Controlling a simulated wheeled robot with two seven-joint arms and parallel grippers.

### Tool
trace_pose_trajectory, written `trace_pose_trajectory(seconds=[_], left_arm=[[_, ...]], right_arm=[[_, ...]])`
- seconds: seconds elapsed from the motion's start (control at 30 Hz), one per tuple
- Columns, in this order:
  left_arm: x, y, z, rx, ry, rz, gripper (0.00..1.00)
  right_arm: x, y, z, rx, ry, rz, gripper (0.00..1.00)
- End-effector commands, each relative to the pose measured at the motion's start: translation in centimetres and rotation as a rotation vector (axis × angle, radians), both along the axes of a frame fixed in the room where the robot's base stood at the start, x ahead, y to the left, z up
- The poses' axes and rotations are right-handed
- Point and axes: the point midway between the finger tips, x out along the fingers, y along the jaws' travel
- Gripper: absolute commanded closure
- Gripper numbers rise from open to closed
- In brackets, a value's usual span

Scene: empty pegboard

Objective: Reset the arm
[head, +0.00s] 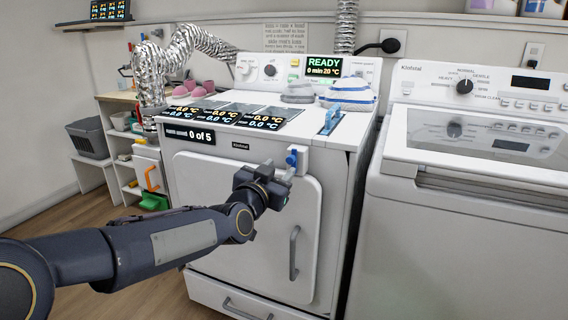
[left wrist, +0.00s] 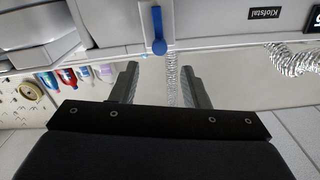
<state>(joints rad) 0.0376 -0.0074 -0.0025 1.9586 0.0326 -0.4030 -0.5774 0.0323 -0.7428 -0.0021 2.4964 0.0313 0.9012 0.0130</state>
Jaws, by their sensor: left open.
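My left arm reaches in from the left in the head view. Its gripper (head: 282,180) is in front of the white dryer (head: 215,185), near the upper edge of the door and just below a small blue knob (head: 291,158) on a white block. In the left wrist view the two fingers of my left gripper (left wrist: 159,84) stand apart with nothing between them. The blue knob also shows there as a blue lever (left wrist: 157,30), beyond the fingertips. Whether the fingers touch the knob or block cannot be told. My right gripper is in neither view.
A white washer (head: 470,225) stands at right. Folded cloths (head: 348,95), dark display panels and a blue item (head: 330,120) lie on the dryer top. A silver duct (head: 185,50) and a shelf with a grey basket (head: 87,138) are at left. Wooden floor shows at lower left.

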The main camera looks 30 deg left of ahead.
Motion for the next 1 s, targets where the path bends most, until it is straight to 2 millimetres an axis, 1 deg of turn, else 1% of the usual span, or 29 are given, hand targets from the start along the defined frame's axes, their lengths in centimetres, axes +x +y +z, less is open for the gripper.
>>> trace_pose_trajectory(seconds=[0.03, 0.13, 0.57, 0.67, 0.77, 0.83, 0.87, 0.9, 0.97, 1.0], left_arm=[[-0.5, 0.0, 0.1, 0.000, -0.001, 0.001, 0.59], [-0.9, 0.0, 0.0, 0.000, 0.000, 0.001, 0.59], [-0.9, 0.0, 0.0, -0.001, 0.000, 0.000, 0.59], [-1.2, -0.1, -0.2, -0.009, 0.013, -0.006, 0.59], [-2.8, -0.6, -1.2, -0.050, 0.076, -0.030, 0.59], [-5.0, -1.4, -2.6, -0.106, 0.160, -0.059, 0.59], [-6.2, -1.8, -3.4, -0.135, 0.206, -0.074, 0.59], [-8.0, -2.4, -4.7, -0.178, 0.274, -0.092, 0.59], [-11.0, -3.4, -6.8, -0.244, 0.385, -0.115, 0.59], [-13.0, -4.0, -8.1, -0.285, 0.457, -0.126, 0.59]], right_arm=[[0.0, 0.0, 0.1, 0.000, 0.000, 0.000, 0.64], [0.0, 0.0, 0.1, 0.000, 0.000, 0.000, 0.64], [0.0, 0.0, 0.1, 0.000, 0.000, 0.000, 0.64], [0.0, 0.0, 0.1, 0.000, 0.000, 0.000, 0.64], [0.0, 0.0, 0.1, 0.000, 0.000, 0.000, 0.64], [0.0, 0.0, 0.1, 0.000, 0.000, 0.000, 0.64], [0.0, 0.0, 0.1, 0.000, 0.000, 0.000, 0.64], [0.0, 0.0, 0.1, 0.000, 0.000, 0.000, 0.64], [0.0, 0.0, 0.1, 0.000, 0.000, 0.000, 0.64], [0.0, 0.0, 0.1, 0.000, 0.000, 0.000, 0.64]])
